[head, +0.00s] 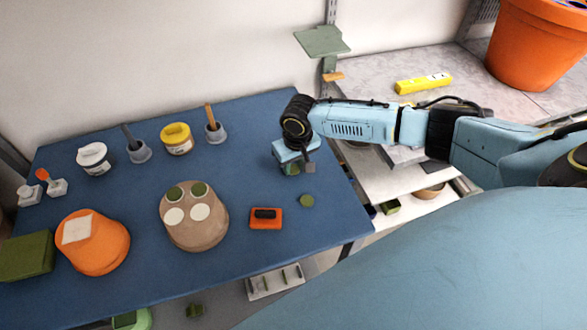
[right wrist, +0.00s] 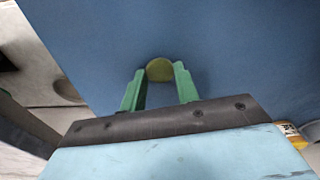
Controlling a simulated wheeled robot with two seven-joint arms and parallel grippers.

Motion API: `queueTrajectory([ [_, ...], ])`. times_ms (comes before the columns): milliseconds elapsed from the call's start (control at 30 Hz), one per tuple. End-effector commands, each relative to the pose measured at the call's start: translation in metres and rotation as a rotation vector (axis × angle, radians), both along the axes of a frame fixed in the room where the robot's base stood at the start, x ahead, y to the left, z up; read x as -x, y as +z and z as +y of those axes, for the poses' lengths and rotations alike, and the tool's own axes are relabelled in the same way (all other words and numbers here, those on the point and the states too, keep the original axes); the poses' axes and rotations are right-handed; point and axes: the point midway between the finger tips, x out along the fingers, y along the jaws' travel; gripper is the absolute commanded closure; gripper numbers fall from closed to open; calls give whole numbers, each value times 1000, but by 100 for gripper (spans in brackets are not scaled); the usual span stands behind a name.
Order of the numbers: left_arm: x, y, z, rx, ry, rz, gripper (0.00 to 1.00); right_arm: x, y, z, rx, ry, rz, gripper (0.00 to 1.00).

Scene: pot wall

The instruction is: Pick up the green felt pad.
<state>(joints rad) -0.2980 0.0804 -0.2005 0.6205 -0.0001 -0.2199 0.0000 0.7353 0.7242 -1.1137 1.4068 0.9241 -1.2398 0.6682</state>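The green felt pad (head: 306,200) is a small round disc lying flat on the blue table near its right edge. My right gripper (head: 292,168) is over the table, just behind the pad in the head view and apart from it. In the right wrist view the pad (right wrist: 159,69) shows between and just beyond the tips of the green fingers (right wrist: 160,80). The fingers are spread with nothing held. How high they are above the table is hard to tell. My left gripper is out of view.
An orange sanding block (head: 265,217) lies left of the pad. An upturned tan pot (head: 194,234) carries two green and two white discs. An orange pot (head: 92,243) stands farther left. Cups and tubs (head: 176,138) line the back. The table's right edge (head: 345,185) is close.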

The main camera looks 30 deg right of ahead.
Motion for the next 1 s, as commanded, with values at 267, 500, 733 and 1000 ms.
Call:
queueTrajectory([
  [267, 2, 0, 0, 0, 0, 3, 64, 0, 0, 0, 0, 0, 0, 79],
  [500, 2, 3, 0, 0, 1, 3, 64, -1, 18, 0, -2, 1, -2, 79],
  [733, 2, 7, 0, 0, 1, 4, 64, -1, 66, 0, -1, 0, -4, 79],
  [1000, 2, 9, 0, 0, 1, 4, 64, -1, 98, 0, -1, 0, -1, 79],
])
